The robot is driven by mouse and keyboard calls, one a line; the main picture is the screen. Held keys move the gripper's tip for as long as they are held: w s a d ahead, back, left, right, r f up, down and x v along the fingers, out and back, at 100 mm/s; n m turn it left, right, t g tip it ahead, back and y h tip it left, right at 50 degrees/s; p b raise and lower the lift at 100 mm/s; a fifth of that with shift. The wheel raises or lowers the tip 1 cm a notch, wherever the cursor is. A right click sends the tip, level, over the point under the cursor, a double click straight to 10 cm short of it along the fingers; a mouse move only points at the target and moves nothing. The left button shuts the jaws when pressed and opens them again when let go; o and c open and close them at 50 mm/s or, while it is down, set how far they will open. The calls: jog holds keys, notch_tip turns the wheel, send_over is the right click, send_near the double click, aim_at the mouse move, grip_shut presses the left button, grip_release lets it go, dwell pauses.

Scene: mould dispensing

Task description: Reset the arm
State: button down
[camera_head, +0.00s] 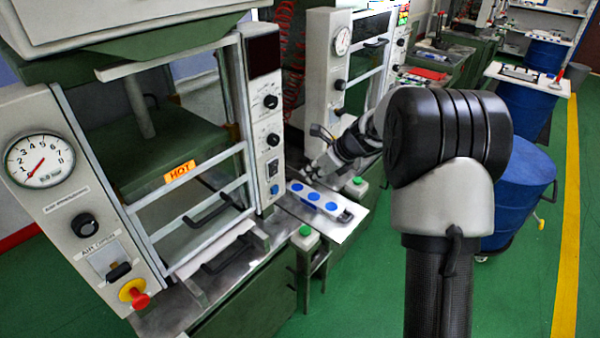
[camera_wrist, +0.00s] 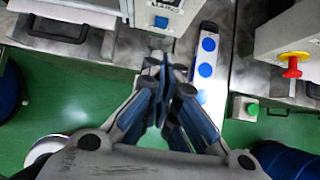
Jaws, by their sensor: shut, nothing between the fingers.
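My gripper (camera_head: 309,168) is shut and empty in the head view, between the two presses, above and behind a light strip with blue discs. My arm reaches to it from the right, with a large dark joint in the foreground. In the wrist view the fingertips of my gripper (camera_wrist: 165,68) are together, pointing at the metal shelf. The strip with blue discs (camera_head: 318,202) lies on the shelf (camera_head: 345,228); the strip also shows just right of the fingers in the wrist view (camera_wrist: 206,71). The fingers appear apart from it.
The near press (camera_head: 180,150) with a gauge, a HOT label and a red stop button (camera_head: 135,294) stands at left. A second press (camera_head: 330,60) stands behind. Blue drums (camera_head: 515,185) stand at right. Green floor (camera_head: 380,300) is open in front.

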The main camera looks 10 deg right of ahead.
jog(key=shift+s+d+r, duration=0.35)
jog(key=shift+s+r, duration=0.15)
jog(key=shift+s, duration=0.05)
jog(key=s+a+r+n+g+h, duration=0.1)
jog(key=s+a+r+n, duration=0.3)
jog(key=s+r+n, duration=0.4)
jog(key=s+a+r+n, duration=0.3)
jog(key=s+a+n, duration=0.15)
jog(key=s, duration=0.45)
jog(key=s+d+f+n+h, duration=0.1)
jog(key=s+d+n+h, duration=0.1)
jog(key=s+n, duration=1.4)
jog(key=s+h, duration=0.1)
jog(key=s, duration=0.6)
jog(key=shift+s+g, duration=0.15)
jog(key=shift+g, duration=0.15)
